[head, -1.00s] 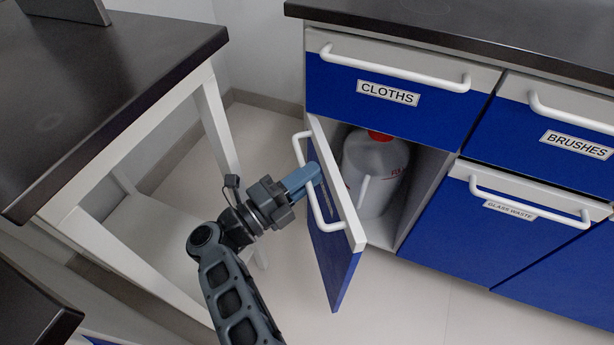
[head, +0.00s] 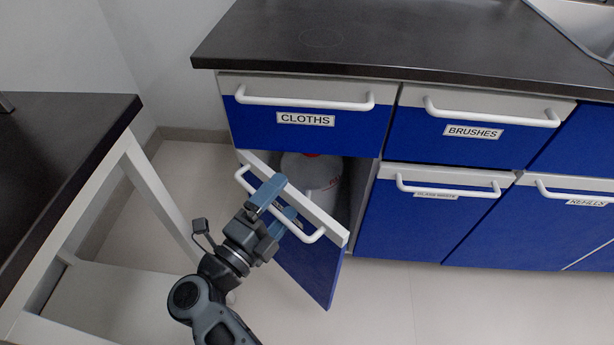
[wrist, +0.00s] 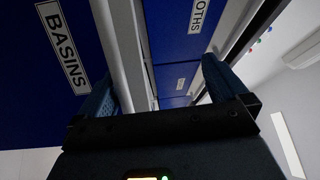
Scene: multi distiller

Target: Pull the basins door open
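The basins door (head: 314,268) is a blue panel with a white top edge, standing partly open at the left of the cabinet in the head view. Its white bar handle (head: 308,237) faces my gripper. My gripper (head: 277,204) is at this handle, with its fingers apart around the bar's middle; I cannot tell whether they touch it. In the wrist view the door (wrist: 45,75) with the BASINS label is at the left, beside the left finger. The two fingers (wrist: 162,88) are wide apart there.
A white bottle (head: 312,175) with a red cap stands inside the open compartment. The CLOTHS drawer (head: 300,125) is shut above it, and the glass waste door (head: 415,220) is shut at the right. A dark-topped table (head: 60,165) stands at the left. Floor in front is clear.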

